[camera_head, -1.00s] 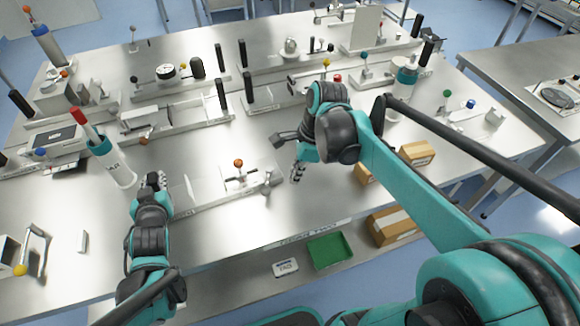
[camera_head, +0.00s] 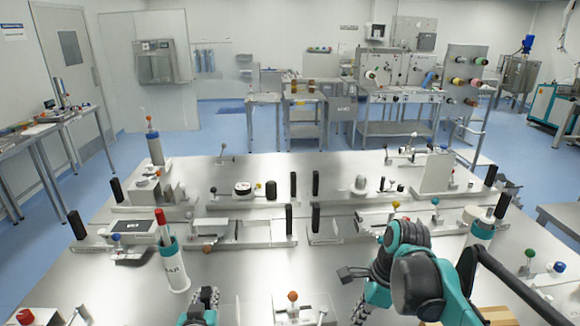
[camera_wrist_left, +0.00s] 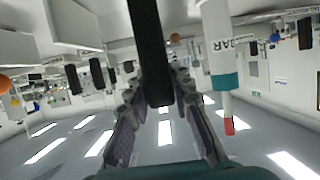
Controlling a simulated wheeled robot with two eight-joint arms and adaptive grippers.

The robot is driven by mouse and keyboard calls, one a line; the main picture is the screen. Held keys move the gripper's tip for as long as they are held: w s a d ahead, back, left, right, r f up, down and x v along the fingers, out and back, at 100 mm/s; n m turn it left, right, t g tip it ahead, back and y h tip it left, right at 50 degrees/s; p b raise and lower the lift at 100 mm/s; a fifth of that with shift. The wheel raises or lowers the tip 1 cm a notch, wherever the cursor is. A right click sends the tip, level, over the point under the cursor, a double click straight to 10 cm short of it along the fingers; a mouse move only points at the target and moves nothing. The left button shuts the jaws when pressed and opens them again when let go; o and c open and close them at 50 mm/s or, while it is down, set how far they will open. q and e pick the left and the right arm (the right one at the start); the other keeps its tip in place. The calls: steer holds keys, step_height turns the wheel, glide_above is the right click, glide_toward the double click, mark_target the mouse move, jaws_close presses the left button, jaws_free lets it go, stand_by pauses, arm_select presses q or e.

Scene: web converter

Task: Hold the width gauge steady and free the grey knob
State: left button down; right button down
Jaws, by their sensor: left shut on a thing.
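The width gauge appears to be the low metal fixture (camera_head: 268,310) at the bottom middle of the head view, with an orange ball knob (camera_head: 293,297) standing on it. A small grey knob (camera_head: 322,315) shows at its right end, partly cut off by the frame edge. My left gripper (camera_head: 207,297) is at the gauge's left end. In the left wrist view, my left gripper (camera_wrist_left: 160,105) is shut on a black upright handle (camera_wrist_left: 150,45). My right gripper (camera_head: 358,312) hangs to the right of the grey knob, apart from it; its finger opening is unclear.
A white and teal cylinder with a red top (camera_head: 174,265) stands close left of my left gripper; it also shows in the left wrist view (camera_wrist_left: 220,50). Several fixtures with black handles line the table behind. Bare metal tabletop (camera_head: 240,270) lies behind the gauge.

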stand_by(0.3)
arm_select(q)
steer(key=c, duration=1.3)
jaws_free()
steer(key=shift+r, duration=0.1)
steer(key=shift+o, duration=0.2)
steer(key=v, duration=1.2)
steer(key=shift+a, duration=0.1)
